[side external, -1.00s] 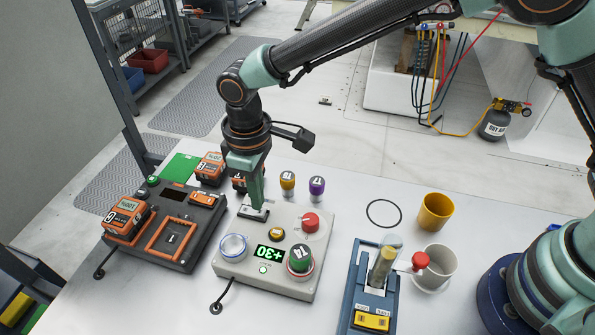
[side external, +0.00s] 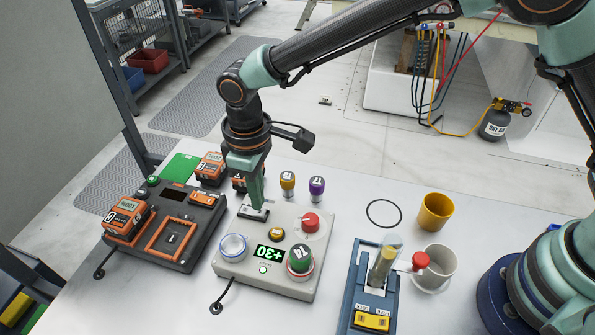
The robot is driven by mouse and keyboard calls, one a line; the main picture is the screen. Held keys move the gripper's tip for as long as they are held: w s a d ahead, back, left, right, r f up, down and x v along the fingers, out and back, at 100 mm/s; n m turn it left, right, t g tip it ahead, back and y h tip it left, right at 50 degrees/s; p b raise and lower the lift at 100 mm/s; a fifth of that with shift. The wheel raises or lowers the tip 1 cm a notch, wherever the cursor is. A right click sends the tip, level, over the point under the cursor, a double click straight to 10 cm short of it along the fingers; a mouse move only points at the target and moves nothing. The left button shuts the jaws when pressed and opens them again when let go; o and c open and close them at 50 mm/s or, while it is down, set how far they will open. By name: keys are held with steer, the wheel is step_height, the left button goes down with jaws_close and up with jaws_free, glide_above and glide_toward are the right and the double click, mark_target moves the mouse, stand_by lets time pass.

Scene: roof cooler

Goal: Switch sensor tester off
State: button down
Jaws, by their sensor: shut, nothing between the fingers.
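The sensor tester appears to be the light grey box (side external: 320,235) on the white table. Its display (side external: 270,257) shows green digits, "+30", and a small green light (side external: 263,270) glows below it. It carries a red knob (side external: 310,223), a small yellow button (side external: 277,233), a clear round socket (side external: 233,247) and a dark green-topped cylinder (side external: 300,260) marked 11. My gripper (side external: 254,209) is shut and empty, pointing down at the switch plate (side external: 252,213) at the box's back left corner. The fingertips hide most of the switch, so its position and any contact cannot be told.
A dark charger-like unit (side external: 182,246) with orange battery blocks stands close on the left. Yellow and purple-topped cylinders (side external: 317,188) stand behind the box. A blue fixture (side external: 358,285), a white cup (side external: 440,262) and a yellow cup (side external: 435,212) are on the right.

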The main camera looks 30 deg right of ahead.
steer(key=shift+f, duration=0.95)
stand_by(0.5)
steer(key=shift+r, duration=3.5)
